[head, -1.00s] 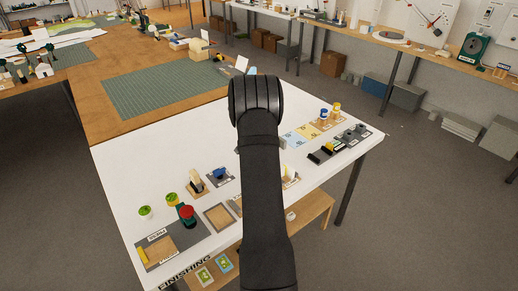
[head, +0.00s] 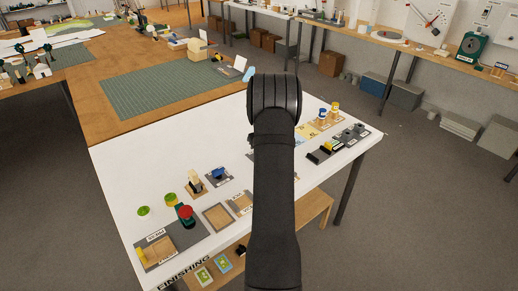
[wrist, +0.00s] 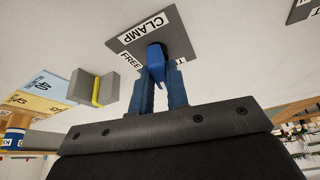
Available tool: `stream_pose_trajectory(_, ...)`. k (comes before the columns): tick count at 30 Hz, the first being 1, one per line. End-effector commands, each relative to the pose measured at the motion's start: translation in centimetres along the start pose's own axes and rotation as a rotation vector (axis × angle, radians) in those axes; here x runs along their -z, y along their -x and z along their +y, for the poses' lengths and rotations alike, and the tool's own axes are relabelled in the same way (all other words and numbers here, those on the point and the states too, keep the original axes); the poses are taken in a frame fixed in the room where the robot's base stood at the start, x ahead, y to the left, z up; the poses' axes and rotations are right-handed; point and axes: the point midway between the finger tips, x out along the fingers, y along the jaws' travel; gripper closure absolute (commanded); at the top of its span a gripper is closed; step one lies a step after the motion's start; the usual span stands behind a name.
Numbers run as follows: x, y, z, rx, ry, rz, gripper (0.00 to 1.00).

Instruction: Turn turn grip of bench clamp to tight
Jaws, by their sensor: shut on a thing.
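The bench clamp shows in the wrist view as a dark grey plate (wrist: 182,42) labelled CLAMP, with a FREE label and a second label partly hidden behind a finger. Its blue turn grip (wrist: 155,54) stands on the plate. My gripper (wrist: 160,72), with blue fingers, is shut on this grip, one finger on each side. The grip points nearer FREE and the middle than the partly hidden label, though its exact angle is hard to tell. In the head view my arm hides the clamp and the gripper.
A grey block with a yellow strip (wrist: 96,88) stands left of the clamp in the wrist view, beside blue and yellow tiles (wrist: 42,88). In the head view, a red knob (head: 186,211) and a blue-topped fixture (head: 218,174) stand on the white table (head: 125,165) left of my arm.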

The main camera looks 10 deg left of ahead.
Motion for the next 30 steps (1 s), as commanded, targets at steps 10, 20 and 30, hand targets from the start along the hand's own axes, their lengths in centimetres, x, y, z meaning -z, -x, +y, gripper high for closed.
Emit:
stream_pose_trajectory(10, 0.06, 0.02, 0.13, 0.071, 0.174, 0.001, 1.00)
stream_pose_trajectory(20, 0.07, 0.03, 0.16, 0.091, 0.226, 0.000, 1.00)
stream_pose_trajectory(30, 0.05, 0.03, 0.16, 0.092, 0.227, 0.000, 1.00)
